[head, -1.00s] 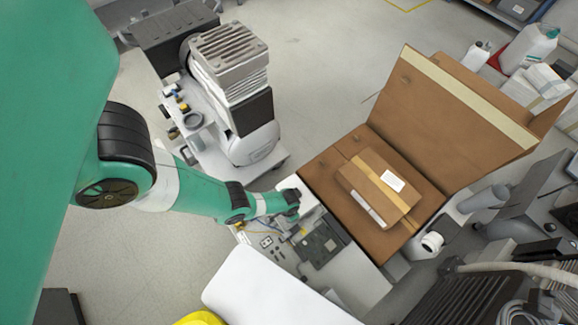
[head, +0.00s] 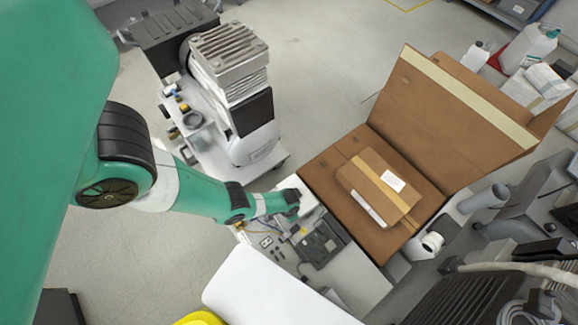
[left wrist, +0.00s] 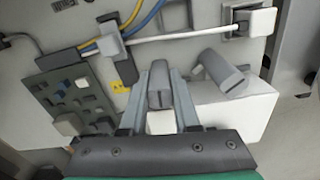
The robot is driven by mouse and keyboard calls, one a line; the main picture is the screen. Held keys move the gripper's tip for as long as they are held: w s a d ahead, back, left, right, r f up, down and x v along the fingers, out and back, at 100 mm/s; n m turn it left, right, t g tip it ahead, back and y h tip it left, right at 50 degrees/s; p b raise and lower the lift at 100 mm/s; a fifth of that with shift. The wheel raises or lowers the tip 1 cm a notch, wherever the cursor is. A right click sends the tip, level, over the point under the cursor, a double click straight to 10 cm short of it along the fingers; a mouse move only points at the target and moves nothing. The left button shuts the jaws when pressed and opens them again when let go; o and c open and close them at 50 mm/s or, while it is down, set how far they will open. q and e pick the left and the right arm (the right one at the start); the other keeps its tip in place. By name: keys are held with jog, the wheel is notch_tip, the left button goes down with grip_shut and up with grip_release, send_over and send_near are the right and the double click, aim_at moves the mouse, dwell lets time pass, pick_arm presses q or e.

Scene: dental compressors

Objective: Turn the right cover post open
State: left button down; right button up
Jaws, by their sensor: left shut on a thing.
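In the left wrist view my left gripper (left wrist: 160,78) is shut on a grey cover post (left wrist: 159,88), which stands between its two fingers. A white block shows just below this post, between the fingers. A second grey cover post (left wrist: 221,72) is to the right, tilted and apart from the gripper, beside a white box-like part (left wrist: 238,110). In the head view my left arm reaches down to the equipment left of the cardboard box, and the fingers and posts cannot be made out there. I cannot tell which post is the right one. My right gripper is not in view.
A panel with small blue and white blocks (left wrist: 70,100) lies left of the gripper. Blue and yellow cables (left wrist: 115,42) and a white rod (left wrist: 185,35) run above it. An open cardboard box (head: 465,105) and a compressor (head: 238,90) stand close to the arm.

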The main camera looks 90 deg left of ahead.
pick_arm(q)
jog(key=m, duration=0.5)
jog(key=shift+m, duration=2.2)
jog(key=c, duration=0.6)
grip_release()
jog(key=shift+c, duration=0.2)
notch_tip(320, 180, up, 12)
jog(key=p, duration=1)
jog(key=shift+f, duration=0.15)
